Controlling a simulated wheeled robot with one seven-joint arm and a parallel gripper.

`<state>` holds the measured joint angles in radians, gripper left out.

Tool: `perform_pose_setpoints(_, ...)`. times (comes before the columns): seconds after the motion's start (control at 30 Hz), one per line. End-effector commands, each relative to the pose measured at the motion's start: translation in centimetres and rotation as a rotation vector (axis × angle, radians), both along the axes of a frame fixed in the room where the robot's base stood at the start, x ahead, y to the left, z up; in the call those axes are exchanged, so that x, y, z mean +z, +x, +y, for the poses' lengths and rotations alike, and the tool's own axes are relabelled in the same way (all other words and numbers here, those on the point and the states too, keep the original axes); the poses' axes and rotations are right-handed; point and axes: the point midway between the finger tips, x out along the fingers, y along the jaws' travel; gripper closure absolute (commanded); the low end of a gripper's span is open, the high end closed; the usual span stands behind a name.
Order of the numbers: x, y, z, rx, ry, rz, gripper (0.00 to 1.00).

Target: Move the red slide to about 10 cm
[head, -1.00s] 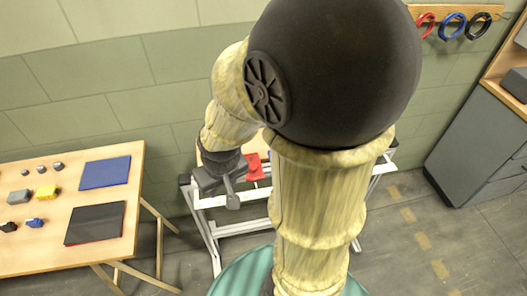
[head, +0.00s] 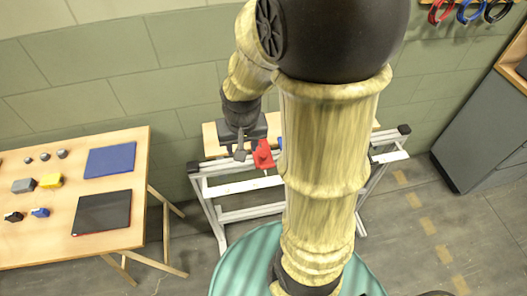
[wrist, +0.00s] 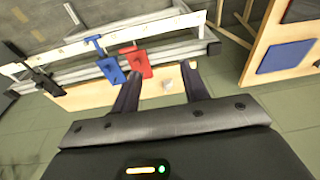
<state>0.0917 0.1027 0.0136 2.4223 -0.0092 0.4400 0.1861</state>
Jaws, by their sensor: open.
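The red slide (wrist: 136,62) sits on a pale rail along the bench, just beyond the left fingertip in the wrist view. It also shows in the head view (head: 263,155). My gripper (wrist: 160,73) is open, with nothing held between its fingers. In the head view my gripper (head: 241,150) is just left of the red slide. I cannot tell whether a finger touches it. A blue slide (wrist: 111,70) is left of the red one in the wrist view, and a black slide (wrist: 42,80) is farther left. In the head view my arm hides most of the rail.
A white scale strip (wrist: 92,47) runs along the rail. A side table (head: 60,225) at the left of the head view holds a blue panel (head: 110,159), a dark panel (head: 103,213) and several small blocks. A grey cabinet (head: 480,135) stands at the right.

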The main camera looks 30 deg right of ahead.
Motion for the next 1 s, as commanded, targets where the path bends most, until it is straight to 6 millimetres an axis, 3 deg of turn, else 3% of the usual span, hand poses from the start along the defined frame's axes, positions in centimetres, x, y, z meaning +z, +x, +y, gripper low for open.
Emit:
perform_pose_setpoints(0.2,-1.4,6.2,-6.4,-0.489,0.058,0.100,0.55)
perform_pose_setpoints(0.4,-2.5,8.6,-10.5,-0.780,0.086,0.154,0.55)
perform_pose_setpoints(0.8,-2.7,8.7,-10.9,-0.809,0.087,0.160,0.55)
perform_pose_setpoints(1.0,-4.3,8.6,-10.8,-0.807,0.087,0.163,0.55)
